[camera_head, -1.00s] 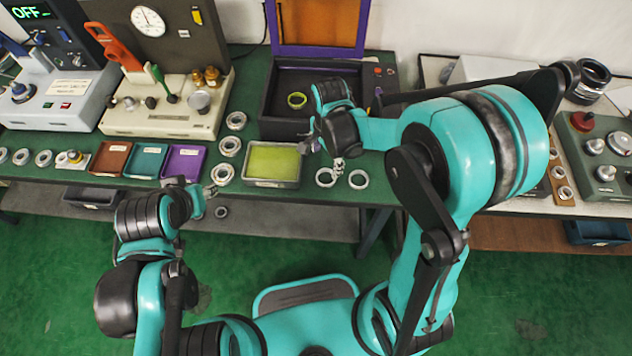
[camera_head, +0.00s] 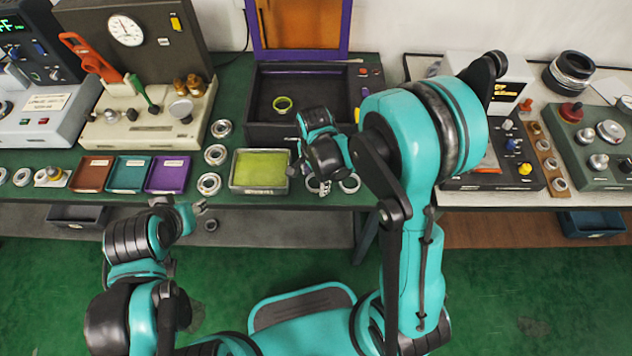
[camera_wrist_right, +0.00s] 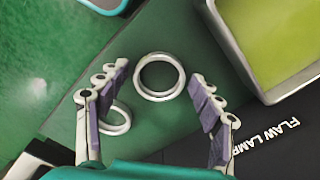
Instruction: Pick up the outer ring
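Two plain pale metal rings lie flat side by side on the green bench near its front edge. In the right wrist view, one ring (camera_wrist_right: 159,96) lies between and beyond the fingers of my right gripper (camera_wrist_right: 156,80), which is open and empty. The second ring (camera_wrist_right: 121,129) is partly hidden behind the left finger. In the head view my right gripper (camera_head: 325,187) hangs over the left ring and partly covers it; the right ring (camera_head: 350,190) shows beside it. My left gripper (camera_head: 200,207) is in front of the bench; its fingers are too small to read.
A yellow-green tray (camera_head: 260,189) stands left of the rings. A black box (camera_head: 258,131) with a raised lid and a greenish ring (camera_head: 283,112) inside stands behind. Thicker bearings (camera_head: 209,184) and small coloured trays (camera_head: 168,187) are farther left.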

